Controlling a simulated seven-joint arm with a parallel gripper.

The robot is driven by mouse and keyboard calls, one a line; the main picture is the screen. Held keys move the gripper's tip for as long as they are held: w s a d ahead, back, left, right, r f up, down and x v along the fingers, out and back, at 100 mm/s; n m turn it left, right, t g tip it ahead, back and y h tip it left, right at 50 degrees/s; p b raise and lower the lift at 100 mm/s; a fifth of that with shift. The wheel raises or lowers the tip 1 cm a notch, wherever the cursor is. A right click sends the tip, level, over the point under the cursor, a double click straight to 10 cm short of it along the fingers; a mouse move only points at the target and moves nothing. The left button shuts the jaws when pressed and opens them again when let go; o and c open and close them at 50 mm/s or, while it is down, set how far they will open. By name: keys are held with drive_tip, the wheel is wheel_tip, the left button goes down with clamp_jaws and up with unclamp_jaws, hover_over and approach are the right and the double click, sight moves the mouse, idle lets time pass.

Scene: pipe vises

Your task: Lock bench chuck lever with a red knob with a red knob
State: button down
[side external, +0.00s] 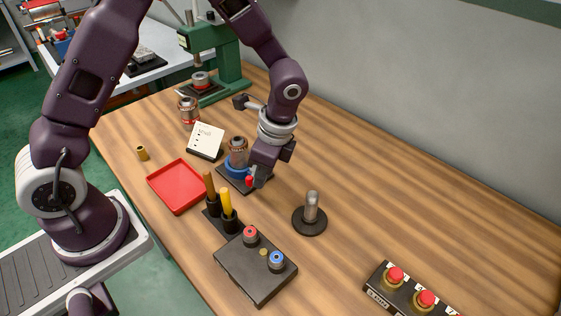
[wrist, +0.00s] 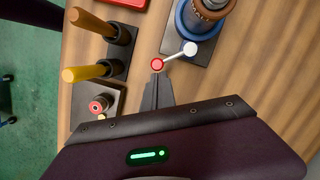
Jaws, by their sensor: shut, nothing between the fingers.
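The bench chuck is a blue ring on a dark square base (side external: 232,183), with a metal cylindrical part (side external: 238,151) standing in it. In the wrist view the blue chuck (wrist: 184,22) is at the top. Its lever (wrist: 178,54) is a pale rod running from a white pivot on the ring down-left to a red knob (wrist: 157,64). The red knob also shows in the side view (side external: 249,181). My gripper (wrist: 157,76) is shut and empty, its fingertips right at the knob. I cannot tell whether they touch it.
A red tray (side external: 178,187) lies left of the chuck. A holder with two upright handles (side external: 227,205), a dark box with red and blue knobs (side external: 256,268) and a round-based metal post (side external: 311,208) stand nearer. A small card stand (side external: 205,140) is behind. Table at right is mostly clear.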

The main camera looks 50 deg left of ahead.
drive_tip(key=m, duration=0.1)
drive_tip(key=s+a+m, duration=0.1)
drive_tip(key=shift+s+m+t, duration=0.2)
drive_tip(key=shift+m+t, duration=0.1)
drive_tip(key=shift+s+a+m+t, duration=0.2)
drive_tip(key=shift+s+a+m, duration=0.15)
drive_tip(key=shift+m, duration=0.5)
drive_tip(key=shift+s+a+m+t, duration=0.2)
drive_tip(key=shift+s+a+m, duration=0.15)
drive_tip(key=shift+m, duration=0.5)
drive_tip(key=d+r, duration=0.6)
drive_tip(key=r, duration=0.3)
drive_tip(key=shift+d+r, duration=0.25)
drive_tip(key=shift+r, duration=0.15)
drive_tip(key=shift+w, duration=0.1)
drive_tip(key=s+a+r+n+t+h, duration=0.1)
drive_tip(key=s+a+r+n+t, duration=0.1)
drive_tip(key=s+r+n, duration=0.4)
drive_tip(key=s+a+r+n+t+h, duration=0.1)
drive_tip(key=s+a+r+n+t, duration=0.2)
drive_tip(key=s+r+n, duration=0.3)
drive_tip(key=s+a+n, duration=0.1)
drive_tip(key=s+n, duration=0.2)
drive_tip(key=n, duration=0.3)
drive_tip(key=shift+t, duration=0.3)
